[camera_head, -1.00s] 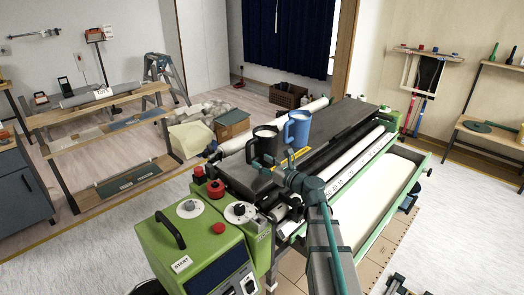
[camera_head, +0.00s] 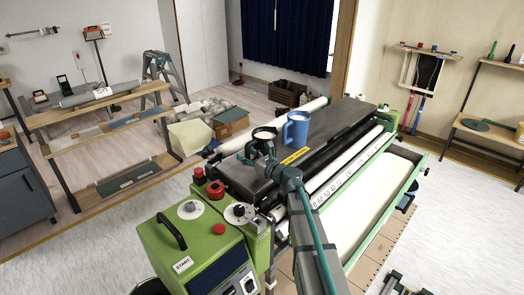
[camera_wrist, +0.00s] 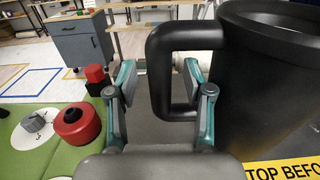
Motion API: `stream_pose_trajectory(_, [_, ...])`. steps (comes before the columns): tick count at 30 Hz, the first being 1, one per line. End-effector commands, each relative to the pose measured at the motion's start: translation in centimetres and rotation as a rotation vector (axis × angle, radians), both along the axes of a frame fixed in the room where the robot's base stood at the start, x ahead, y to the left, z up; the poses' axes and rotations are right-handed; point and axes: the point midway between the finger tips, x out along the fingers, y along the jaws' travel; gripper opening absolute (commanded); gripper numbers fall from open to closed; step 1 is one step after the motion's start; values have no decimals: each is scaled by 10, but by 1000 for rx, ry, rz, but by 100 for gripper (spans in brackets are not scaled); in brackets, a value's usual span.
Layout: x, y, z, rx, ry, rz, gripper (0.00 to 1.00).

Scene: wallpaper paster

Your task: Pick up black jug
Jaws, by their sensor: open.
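The black jug (camera_head: 263,133) stands upright on the dark top of the pasting machine, left of a blue jug (camera_head: 296,127). In the head view my gripper (camera_head: 268,158) is right in front of the black jug and hides its lower part. In the wrist view the black jug (camera_wrist: 265,85) fills the right side, with its handle (camera_wrist: 159,75) toward the left. My gripper (camera_wrist: 160,78) is open. Its two fingers appear on either side of the handle's upright bar, the right one at the handle's opening. Contact with the handle cannot be told.
The green machine (camera_head: 195,245) has red knobs (camera_wrist: 78,123) left of my gripper in the wrist view. A yellow warning strip (camera_wrist: 285,168) lies on the machine top beside the black jug. The blue jug stands close on the far side.

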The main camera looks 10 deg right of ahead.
Motion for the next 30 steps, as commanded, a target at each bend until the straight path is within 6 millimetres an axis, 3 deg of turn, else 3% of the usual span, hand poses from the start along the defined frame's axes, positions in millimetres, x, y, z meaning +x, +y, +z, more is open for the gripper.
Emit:
stream_pose_trajectory(1, [0,0,0,0,0,0,46])
stream_pose_trajectory(9, [0,0,0,0,0,0,1])
stream_pose_trajectory(30, [0,0,8,-1,-3,1,0])
